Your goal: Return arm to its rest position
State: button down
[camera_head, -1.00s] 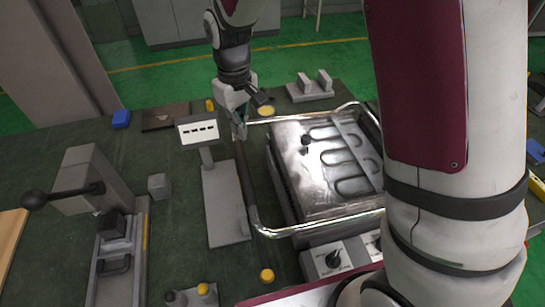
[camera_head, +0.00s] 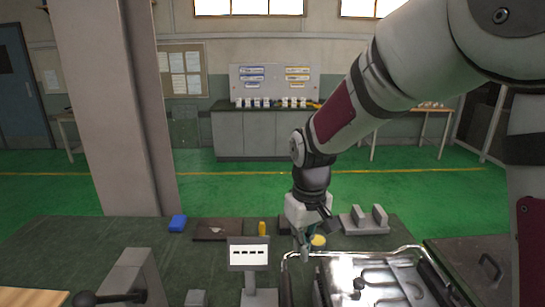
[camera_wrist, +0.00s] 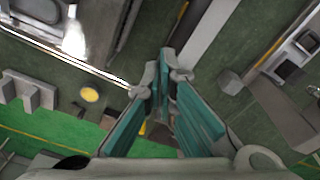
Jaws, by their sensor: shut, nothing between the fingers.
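My gripper (camera_head: 304,252) points down by the far left corner of the metal rail frame (camera_head: 410,248) around the heating element unit (camera_head: 385,280). It is shut and empty; in the wrist view its teal fingers (camera_wrist: 163,75) meet at the tips. The unit has a shiny top plate with a dark winding element, partly cut off at the bottom of the head view. In the wrist view, part of the rail frame (camera_wrist: 75,62) shows at upper left. My arm reaches in from the right. I cannot tell whether the fingertips touch the rail.
The green bench (camera_head: 75,250) carries a display stand (camera_head: 248,253), a blue block (camera_head: 178,222), a yellow disc (camera_head: 318,241), a grey bracket (camera_head: 364,219) and a lever fixture (camera_head: 125,280). A pillar (camera_head: 120,110) rises at left. Open green floor lies behind the bench.

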jog(key=s+d+r+m+t, duration=0.25)
jog(key=s+d+r, duration=0.45)
jog(key=s+r, duration=0.35)
jog(key=s+d+r+m+t, duration=0.2)
jog(key=s+d+r+m, duration=0.1)
jog(key=s, duration=0.8)
jog(key=shift+d+r, duration=0.45)
jog(key=shift+d, duration=0.1)
jog(key=shift+s, duration=0.1)
